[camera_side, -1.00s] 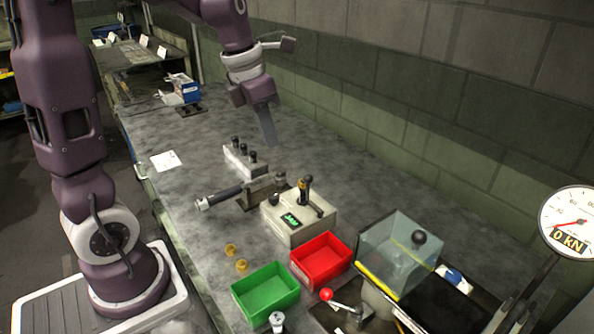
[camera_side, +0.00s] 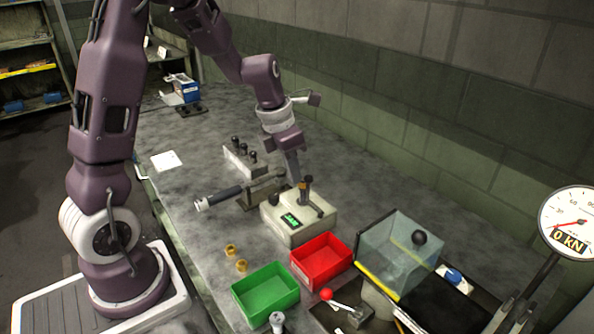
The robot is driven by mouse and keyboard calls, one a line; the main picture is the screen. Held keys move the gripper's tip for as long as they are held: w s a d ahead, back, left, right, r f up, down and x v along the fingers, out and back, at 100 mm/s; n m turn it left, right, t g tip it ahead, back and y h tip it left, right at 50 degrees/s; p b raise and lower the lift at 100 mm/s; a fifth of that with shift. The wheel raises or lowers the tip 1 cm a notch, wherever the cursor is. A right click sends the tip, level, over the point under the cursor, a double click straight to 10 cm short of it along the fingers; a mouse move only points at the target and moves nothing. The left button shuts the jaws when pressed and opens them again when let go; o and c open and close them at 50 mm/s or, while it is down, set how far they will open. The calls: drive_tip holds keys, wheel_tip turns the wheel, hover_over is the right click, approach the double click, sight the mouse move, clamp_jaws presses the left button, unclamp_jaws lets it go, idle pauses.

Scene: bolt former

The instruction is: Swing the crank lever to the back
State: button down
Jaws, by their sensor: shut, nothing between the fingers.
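A pale box (camera_side: 286,232) with a green display stands mid-bench. On its top is a dark lever with an upright black handle (camera_side: 308,182), a brass-coloured band and a low arm reaching to the front right. A second lever with a red ball (camera_side: 326,294) is on a metal block near the front edge; which one is the crank lever is not marked. My gripper (camera_side: 297,178) is shut and empty, pointing down just left of the upright handle. I cannot tell whether it touches the handle.
A dark-handled tool on a stand (camera_side: 228,194) and a block with black knobs (camera_side: 243,158) are left of the box. Red (camera_side: 321,260) and green (camera_side: 266,292) bins, a clear guard (camera_side: 398,252) and a dial (camera_side: 572,222) stand in front. The back right bench is clear.

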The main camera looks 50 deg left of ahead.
drive_tip(key=shift+w+f, duration=0.15)
drive_tip(key=shift+w, duration=0.3)
drive_tip(key=shift+w+m, duration=0.2)
drive_tip(key=shift+m, duration=0.2)
drive_tip(key=m, duration=0.1)
drive_tip(key=w+m+h, duration=0.1)
drive_tip(key=m, duration=0.1)
drive_tip(key=shift+w+a, duration=0.3)
drive_tip(key=shift+w+d+m+g+h, duration=0.35)
drive_tip(key=shift+w+m, duration=0.55)
drive_tip(key=shift+m, duration=1.05)
drive_tip(key=shift+w+d+m+g+h, duration=0.1)
drive_tip(key=shift+w+d+m+g, duration=0.3)
drive_tip(key=shift+w+m, duration=1)
drive_tip(key=shift+w+d+m+g+h, duration=0.25)
drive_tip(key=shift+w+m+g, duration=0.25)
drive_tip(key=shift+m, duration=1.95)
drive_tip(key=shift+s+d, duration=0.1)
